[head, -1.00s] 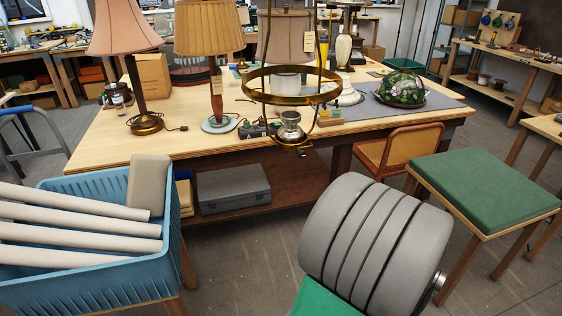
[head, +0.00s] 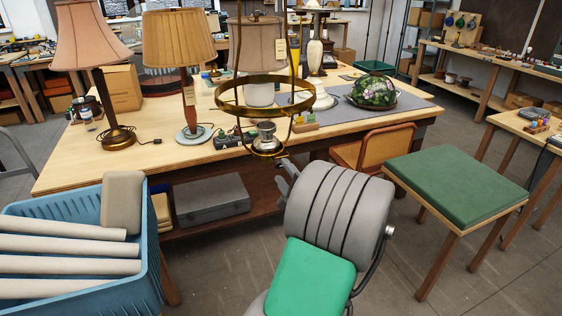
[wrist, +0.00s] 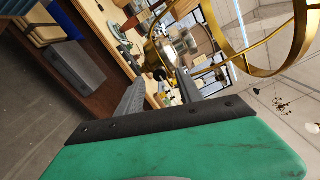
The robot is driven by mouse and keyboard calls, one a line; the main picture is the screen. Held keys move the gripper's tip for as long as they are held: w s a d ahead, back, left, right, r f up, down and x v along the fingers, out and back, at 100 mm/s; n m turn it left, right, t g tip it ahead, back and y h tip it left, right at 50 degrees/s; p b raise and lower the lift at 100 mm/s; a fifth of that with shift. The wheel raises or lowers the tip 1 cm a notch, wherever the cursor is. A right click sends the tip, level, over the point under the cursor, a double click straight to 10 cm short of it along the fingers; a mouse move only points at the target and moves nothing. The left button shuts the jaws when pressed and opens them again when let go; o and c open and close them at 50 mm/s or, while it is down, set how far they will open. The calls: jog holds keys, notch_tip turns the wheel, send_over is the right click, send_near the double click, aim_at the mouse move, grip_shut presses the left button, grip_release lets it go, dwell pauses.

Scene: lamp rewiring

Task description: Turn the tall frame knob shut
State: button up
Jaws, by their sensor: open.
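The tall frame is a brass hanging lamp frame with a wide ring (head: 228,106); it also shows in the wrist view (wrist: 262,62). A silvery burner (head: 266,133) sits in its lower cup. A small dark knob (head: 281,160) sticks out low beside the cup; in the wrist view a dark round knob (wrist: 160,74) appears between my fingertips. My gripper (head: 288,177) is open just below and beside the knob in the head view. Its two grey fingers show in the wrist view (wrist: 161,80). I cannot tell whether a finger touches the knob.
The wooden workbench (head: 70,172) behind holds several shaded lamps and a floral glass shade (head: 371,91). A blue crate (head: 150,262) with pale rolls stands at left. A grey case (head: 210,198) lies under the bench.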

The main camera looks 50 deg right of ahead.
aim_at(280, 166)
jog(key=p+x, duration=0.1)
jog(key=x, duration=0.3)
jog(key=shift+w+d, duration=0.25)
jog(key=shift+w, duration=0.05)
jog(key=shift+c, duration=0.3)
grip_shut()
